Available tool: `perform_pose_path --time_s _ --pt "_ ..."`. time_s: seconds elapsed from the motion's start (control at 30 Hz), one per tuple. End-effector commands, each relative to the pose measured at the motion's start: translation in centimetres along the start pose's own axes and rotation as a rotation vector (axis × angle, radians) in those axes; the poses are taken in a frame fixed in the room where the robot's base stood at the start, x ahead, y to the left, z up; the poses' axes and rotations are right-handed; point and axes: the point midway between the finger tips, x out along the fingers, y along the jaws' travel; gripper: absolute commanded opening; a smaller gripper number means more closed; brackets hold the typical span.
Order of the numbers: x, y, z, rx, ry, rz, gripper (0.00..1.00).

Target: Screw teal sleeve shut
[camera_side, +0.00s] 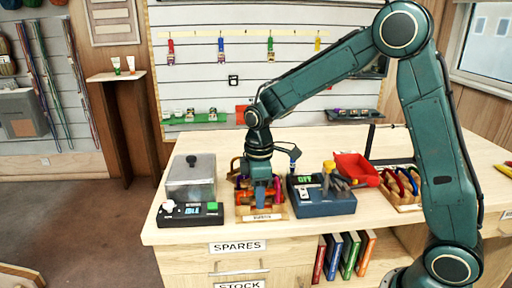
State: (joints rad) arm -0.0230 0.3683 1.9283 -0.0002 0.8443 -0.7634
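My gripper (262,196) points down at a small wooden rack (262,214) on the counter. Several coloured carabiners stand in the rack, with orange (243,197) and purple (279,188) parts showing around the gripper. The fingers are down among the carabiners, and at this size I cannot tell whether they are open or closed on anything. I cannot pick out a teal sleeve. The teal-coloured gripper and arm cover part of the rack.
Left of the rack is a device with a grey box (190,182) and a black base. Right are a dark blue unit (322,202) with upright parts, a red bin (356,168) and a second carabiner rack (404,206). The counter's front edge is close.

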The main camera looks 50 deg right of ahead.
Motion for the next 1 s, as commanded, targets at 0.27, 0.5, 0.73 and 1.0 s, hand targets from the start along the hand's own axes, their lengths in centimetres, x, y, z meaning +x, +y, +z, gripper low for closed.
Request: perform_pose_path --time_s 0.27,0.5,0.73,1.0 --pt "-0.7 0.0 0.0 -0.001 0.000 0.000 0.40" --pt "-1.2 -0.1 0.0 -0.001 0.000 -0.001 0.40" --pt "-1.2 -0.1 0.0 -0.001 -0.001 -0.001 0.40" --pt "-1.2 0.1 0.0 -0.001 -0.001 -0.001 0.40"
